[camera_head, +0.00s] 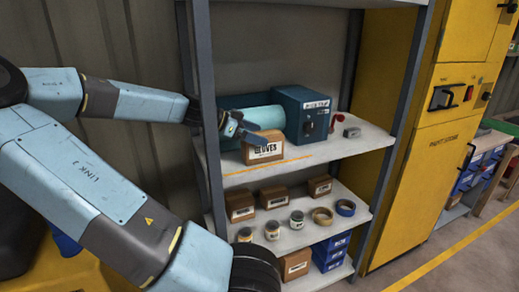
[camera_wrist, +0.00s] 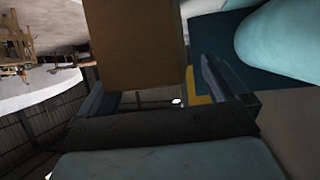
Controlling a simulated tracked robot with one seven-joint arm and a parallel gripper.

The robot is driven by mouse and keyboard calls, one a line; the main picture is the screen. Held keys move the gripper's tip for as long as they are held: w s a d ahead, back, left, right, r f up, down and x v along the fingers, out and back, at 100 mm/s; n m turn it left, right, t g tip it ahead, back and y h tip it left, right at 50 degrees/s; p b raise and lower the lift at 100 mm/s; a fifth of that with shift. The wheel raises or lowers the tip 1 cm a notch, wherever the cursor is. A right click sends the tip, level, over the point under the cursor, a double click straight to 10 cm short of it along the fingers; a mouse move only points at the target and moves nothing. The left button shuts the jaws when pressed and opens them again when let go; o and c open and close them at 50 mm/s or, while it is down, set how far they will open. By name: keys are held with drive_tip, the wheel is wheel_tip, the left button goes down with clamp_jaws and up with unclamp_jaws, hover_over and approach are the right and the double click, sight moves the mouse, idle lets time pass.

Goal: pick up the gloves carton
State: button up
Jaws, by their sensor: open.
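The gloves carton (camera_head: 264,150) is a small brown box with a white label marked GLOVES. It stands upright on the upper visible shelf, near its front edge. My gripper (camera_head: 247,133) is open at the carton's top, from the left and behind in the head view. In the wrist view the brown carton (camera_wrist: 135,40) fills the upper middle, between the two open fingers of my gripper (camera_wrist: 152,85). A gap shows beside the right finger; contact on the left side cannot be told.
A grey shelf post (camera_head: 207,100) is close to my arm on the left. Shelf room is free right of the carton.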

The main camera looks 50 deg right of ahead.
drive_tip(key=c, duration=1.7)
